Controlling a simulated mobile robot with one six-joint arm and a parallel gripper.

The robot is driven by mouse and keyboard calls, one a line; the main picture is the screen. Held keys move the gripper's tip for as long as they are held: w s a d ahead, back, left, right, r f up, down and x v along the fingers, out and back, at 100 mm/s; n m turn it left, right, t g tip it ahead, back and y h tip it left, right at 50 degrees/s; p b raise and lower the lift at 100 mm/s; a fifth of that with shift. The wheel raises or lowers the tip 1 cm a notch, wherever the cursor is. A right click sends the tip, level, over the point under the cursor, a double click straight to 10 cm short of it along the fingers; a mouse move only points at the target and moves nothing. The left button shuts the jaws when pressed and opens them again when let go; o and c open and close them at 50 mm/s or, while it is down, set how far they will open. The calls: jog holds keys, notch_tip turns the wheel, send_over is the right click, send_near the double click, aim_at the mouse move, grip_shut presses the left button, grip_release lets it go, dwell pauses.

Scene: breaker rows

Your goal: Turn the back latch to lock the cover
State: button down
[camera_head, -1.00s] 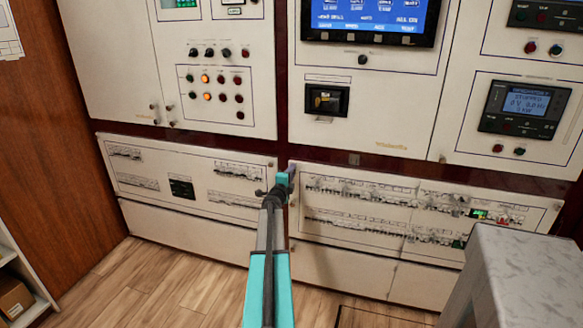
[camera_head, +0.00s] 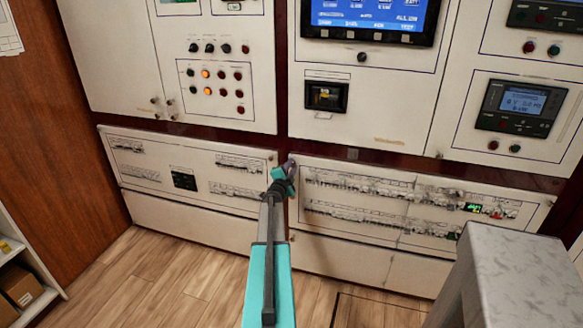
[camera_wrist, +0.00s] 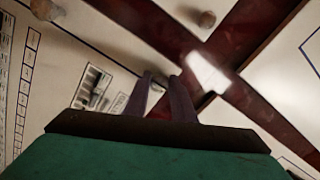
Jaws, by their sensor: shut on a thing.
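My gripper (camera_head: 291,163) is at the upper left corner of the right-hand lower breaker cover (camera_head: 345,238), beside the dark red gap between the panels. In the wrist view my gripper's two grey fingers (camera_wrist: 161,82) are close together against the white panel. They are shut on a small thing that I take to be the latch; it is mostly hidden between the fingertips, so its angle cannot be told. A small grey part on a labelled white plate (camera_wrist: 97,88) shows just left of the fingers.
A left-hand lower breaker panel (camera_head: 150,205) is across the gap. Round knobs (camera_wrist: 207,19) show on the panels. A grey marble-topped block (camera_head: 500,265) stands at the lower right. Open wooden floor (camera_head: 170,270) lies in front of the cabinets.

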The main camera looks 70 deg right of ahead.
jog(key=c, duration=1.5)
grip_release()
jog(key=shift+s+a+b, duration=0.15)
jog(key=shift+a+b, duration=0.2)
jog(key=shift+a, duration=1.95)
jog(key=shift+s+a+b, duration=0.15)
jog(key=shift+a+b, duration=0.15)
jog(key=shift+a, duration=1.95)
jog(key=shift+s+a+b, duration=0.15)
jog(key=shift+a+b, duration=0.2)
jog(key=shift+a, duration=1.95)
